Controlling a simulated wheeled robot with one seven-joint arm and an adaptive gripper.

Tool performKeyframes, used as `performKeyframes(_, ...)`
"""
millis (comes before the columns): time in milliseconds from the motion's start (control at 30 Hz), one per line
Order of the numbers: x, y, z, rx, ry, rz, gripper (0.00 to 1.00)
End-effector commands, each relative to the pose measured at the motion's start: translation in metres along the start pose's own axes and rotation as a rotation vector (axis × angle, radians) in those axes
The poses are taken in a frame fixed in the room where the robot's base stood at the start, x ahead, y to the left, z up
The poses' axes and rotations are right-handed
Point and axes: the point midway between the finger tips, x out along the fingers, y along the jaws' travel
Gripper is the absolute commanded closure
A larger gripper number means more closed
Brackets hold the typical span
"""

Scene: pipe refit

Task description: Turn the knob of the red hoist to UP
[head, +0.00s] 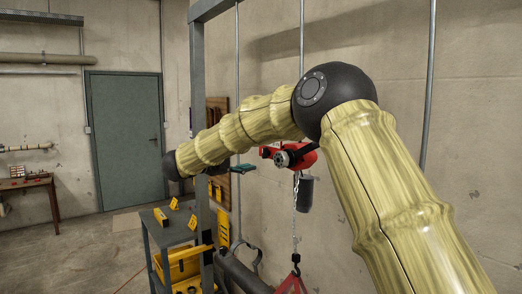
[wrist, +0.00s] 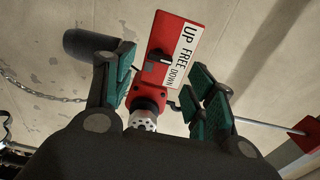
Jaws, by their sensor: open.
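The red hoist (head: 308,157) hangs beside the wall in the head view, partly behind my arm. A chain hangs below it. In the wrist view its red face (wrist: 170,28) carries a white label (wrist: 183,55) reading UP, FREE and DOWN. A small black knob (wrist: 157,59) sits beside the label; its exact setting is hard to tell. My gripper (wrist: 160,75) is open, its green-padded fingers on either side of the knob area with nothing held. In the head view only a small green part of my gripper (head: 243,168) shows beside the hoist.
A dark cylinder (head: 306,194) hangs below the hoist. A grey post (head: 198,110) stands in front of the wall. A blue-grey cart (head: 172,232) with yellow items stands at lower left. Open floor lies further left, towards the door (head: 127,140).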

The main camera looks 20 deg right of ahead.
Motion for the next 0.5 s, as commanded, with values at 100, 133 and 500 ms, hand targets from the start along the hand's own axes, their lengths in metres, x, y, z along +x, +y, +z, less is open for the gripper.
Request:
performKeyframes(100, 0.021, -0.004, 0.000, -0.002, 0.002, 0.001, 0.45)
performKeyframes(133, 0.025, -0.003, 0.000, -0.001, 0.001, 0.001, 0.45)
performKeyframes(500, 0.061, 0.000, 0.000, -0.002, -0.001, 0.000, 0.45)
